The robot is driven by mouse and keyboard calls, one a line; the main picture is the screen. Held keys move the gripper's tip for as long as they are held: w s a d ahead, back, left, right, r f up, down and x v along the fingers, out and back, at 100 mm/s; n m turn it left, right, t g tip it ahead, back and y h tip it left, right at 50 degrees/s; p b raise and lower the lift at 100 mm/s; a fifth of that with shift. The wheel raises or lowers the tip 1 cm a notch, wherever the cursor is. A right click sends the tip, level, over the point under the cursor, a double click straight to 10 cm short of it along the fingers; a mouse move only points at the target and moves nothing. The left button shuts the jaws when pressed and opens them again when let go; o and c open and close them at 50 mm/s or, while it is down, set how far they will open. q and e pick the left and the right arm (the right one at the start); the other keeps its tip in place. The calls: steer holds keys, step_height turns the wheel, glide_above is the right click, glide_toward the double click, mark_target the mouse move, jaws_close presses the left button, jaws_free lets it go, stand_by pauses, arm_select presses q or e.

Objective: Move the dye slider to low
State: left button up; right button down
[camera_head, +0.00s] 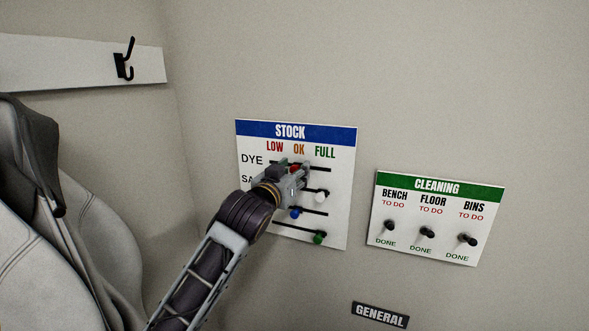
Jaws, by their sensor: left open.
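The white STOCK board (342,226) hangs on the wall with LOW, OK and FULL headings. The dye row is at the top, and its dark slot (320,170) shows to the right of my gripper. A red dye slider knob (294,168) shows in part at my fingertips, roughly below OK. My left gripper (291,171) is open at the board, with its fingers around or beside the red knob; I cannot tell which, nor whether they touch. The gripper hides the left of the slot and part of the second row's label. My right gripper is out of view.
Lower rows hold a white knob (320,197), a blue knob (295,214) near my wrist and a green knob (319,238). A CLEANING board (410,237) hangs to the right, above a GENERAL label (380,315). A black hook (124,62) is at upper left.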

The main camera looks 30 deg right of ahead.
arm_select(q)
steer(key=shift+w+d, duration=0.3)
steer(key=shift+d, duration=0.05)
steer(key=shift+c, duration=0.4)
jaws_close()
